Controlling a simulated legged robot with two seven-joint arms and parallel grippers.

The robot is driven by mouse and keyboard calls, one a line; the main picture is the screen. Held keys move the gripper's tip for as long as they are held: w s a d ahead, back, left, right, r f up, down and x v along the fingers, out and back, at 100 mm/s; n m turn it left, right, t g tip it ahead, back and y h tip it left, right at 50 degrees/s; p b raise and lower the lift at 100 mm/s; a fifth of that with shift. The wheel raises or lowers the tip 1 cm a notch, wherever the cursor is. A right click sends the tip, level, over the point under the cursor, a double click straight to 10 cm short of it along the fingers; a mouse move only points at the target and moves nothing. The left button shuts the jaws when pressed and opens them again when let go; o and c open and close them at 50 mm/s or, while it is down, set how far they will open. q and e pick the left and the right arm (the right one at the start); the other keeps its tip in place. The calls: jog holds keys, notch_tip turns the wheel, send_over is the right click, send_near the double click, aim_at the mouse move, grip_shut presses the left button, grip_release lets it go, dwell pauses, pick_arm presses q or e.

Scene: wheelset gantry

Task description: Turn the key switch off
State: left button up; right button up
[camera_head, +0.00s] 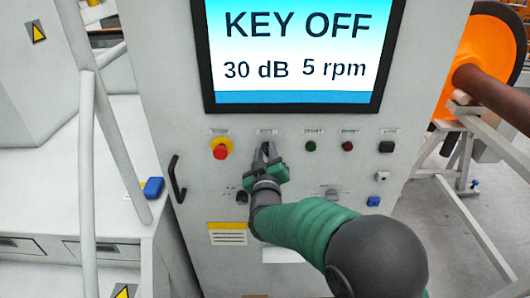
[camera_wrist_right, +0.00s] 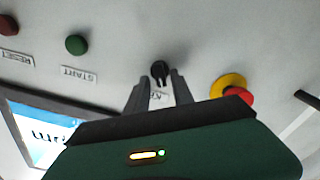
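The screen (camera_head: 293,50) reads "KEY OFF", "30 dB" and "5 rpm". My left gripper is not in view.
A red emergency button on yellow (camera_head: 221,148) is just left of the gripper. Green (camera_head: 311,146) and red (camera_head: 347,146) buttons and a black switch (camera_head: 386,147) lie to the right. A black handle (camera_head: 177,179) is at left. An orange wheel (camera_head: 488,60) stands at right.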

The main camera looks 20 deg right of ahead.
jog(key=shift+a+f, duration=0.1)
jog(key=shift+f, duration=0.05)
jog(key=v, duration=1.6)
jog(key=shift+s, duration=0.4)
jog(key=shift+w, duration=0.1)
jog(key=s+f+m+g+y+p, duration=0.1)
jog(key=s+f+g+y, duration=0.2)
jog(key=f+g, duration=0.35)
jog(key=s+f+g+y+p, duration=0.1)
jog(key=s+f+g+y, duration=0.15)
jog(key=f, duration=0.65)
jog(key=s+d+f+m+g, duration=0.2)
jog(key=s+d+f+g, duration=0.3)
jog(key=s, duration=0.4)
jog(key=shift+s+d+g, duration=0.2)
jog(key=shift+s+g, duration=0.2)
